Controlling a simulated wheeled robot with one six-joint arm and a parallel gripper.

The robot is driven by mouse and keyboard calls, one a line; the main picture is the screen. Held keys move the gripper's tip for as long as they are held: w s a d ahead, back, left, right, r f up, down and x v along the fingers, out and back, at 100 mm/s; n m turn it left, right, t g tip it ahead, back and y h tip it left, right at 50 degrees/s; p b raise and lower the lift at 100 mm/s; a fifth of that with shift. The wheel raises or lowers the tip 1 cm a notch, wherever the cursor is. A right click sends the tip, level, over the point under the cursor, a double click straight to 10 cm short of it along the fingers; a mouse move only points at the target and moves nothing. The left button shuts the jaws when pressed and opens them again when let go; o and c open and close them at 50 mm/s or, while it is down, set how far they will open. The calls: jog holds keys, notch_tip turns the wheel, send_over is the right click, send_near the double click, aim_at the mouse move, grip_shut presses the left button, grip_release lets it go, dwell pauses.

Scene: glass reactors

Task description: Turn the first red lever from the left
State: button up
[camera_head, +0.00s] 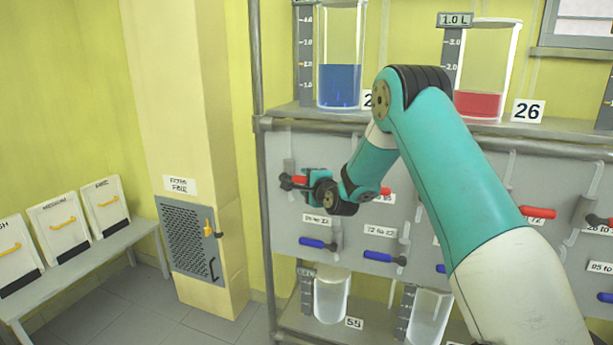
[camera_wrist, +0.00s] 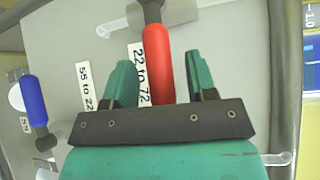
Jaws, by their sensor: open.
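The first red lever from the left (camera_head: 299,180) sits on the grey panel's upper row, near the left post. In the wrist view the red lever (camera_wrist: 158,62) lies between the two green fingers of my gripper (camera_wrist: 166,80), with its dark hub beyond the fingertips. The fingers are apart, with a gap on each side of the lever. In the head view my gripper (camera_head: 308,183) is at this lever and partly hides it. Whether a finger touches the lever cannot be told.
A blue lever (camera_head: 318,243) sits below on the same panel (camera_head: 285,218); it also shows in the wrist view (camera_wrist: 34,100). Another red lever (camera_head: 538,212) is farther right. Vessels with blue liquid (camera_head: 340,85) and red liquid (camera_head: 478,104) stand on the shelf above. A bench (camera_head: 90,262) is at left.

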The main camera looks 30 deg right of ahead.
jog(key=shift+w+d, duration=0.1)
jog(key=shift+w, duration=0.45)
grip_shut()
